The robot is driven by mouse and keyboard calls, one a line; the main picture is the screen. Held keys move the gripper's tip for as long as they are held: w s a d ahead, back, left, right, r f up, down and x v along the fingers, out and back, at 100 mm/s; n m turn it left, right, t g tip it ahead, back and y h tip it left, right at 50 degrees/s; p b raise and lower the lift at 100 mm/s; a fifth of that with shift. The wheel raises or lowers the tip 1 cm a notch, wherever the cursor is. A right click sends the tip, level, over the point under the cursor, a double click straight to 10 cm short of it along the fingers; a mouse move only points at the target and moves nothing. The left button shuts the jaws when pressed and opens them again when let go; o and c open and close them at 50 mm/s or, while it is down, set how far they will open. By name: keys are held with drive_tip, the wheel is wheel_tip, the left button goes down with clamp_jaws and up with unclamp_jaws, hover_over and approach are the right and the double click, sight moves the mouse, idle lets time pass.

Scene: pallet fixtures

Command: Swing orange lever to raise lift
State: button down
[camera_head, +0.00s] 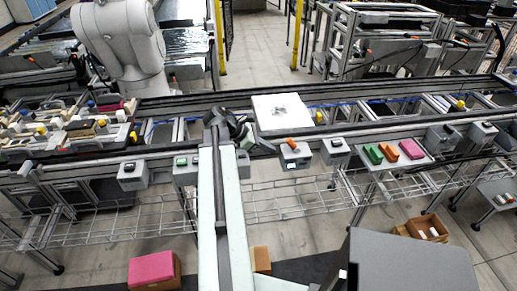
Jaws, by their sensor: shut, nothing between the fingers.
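The orange lever (292,143) sits on top of a small grey control box (295,157) on the front rail of the conveyor, near the middle of the view. My dark gripper (271,150) is shut and empty. Its tip points right and lies just left of the lever's box; I cannot tell whether it touches the box or lever. A white square plate (282,106) with small grey parts on it rests on the conveyor behind the lever. The lift itself is not clearly distinguishable.
Another grey control box (335,148) stands right of the lever's box. A shelf with green, orange and pink blocks (411,149) is further right. A white robot arm (122,40) stands behind at the left. A wire rack (290,197) runs below the rail.

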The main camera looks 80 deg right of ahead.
sight(291, 143)
drive_tip(key=s+p, duration=0.1)
drive_tip(key=s+d+r+p, duration=0.1)
drive_tip(key=s+r+p, duration=0.1)
drive_tip(key=shift+s+d, duration=0.1)
drive_tip(key=shift+d, duration=0.15)
